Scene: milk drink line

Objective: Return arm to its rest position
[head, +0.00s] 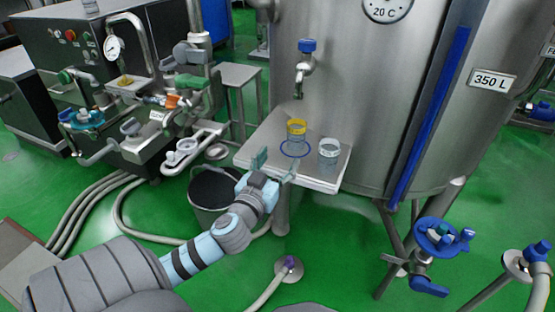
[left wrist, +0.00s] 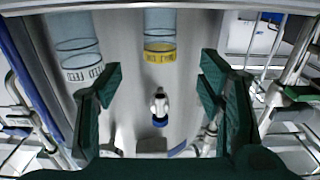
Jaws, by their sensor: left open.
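My left gripper (head: 276,164) is open and empty, just in front of the steel shelf (head: 262,150) at the tank. Its two dark green fingers also show spread apart in the left wrist view (left wrist: 160,84). A clear glass with a yellow band (head: 296,130) stands upright within a blue ring on the shelf, beyond the gripper and apart from it. A second clear glass with a white band (head: 328,151) stands to its right. In the left wrist view, the picture is upside down and the yellow-banded glass (left wrist: 160,35) lies between the fingers' directions. My right gripper is not in view.
A blue-topped tap (head: 306,47) sticks out from the large steel tank (head: 365,85) above the shelf. A dark bucket (head: 209,190) stands below left of the shelf. Pipes and valves crowd the left. Hoses lie on the green floor, which is partly clear in front.

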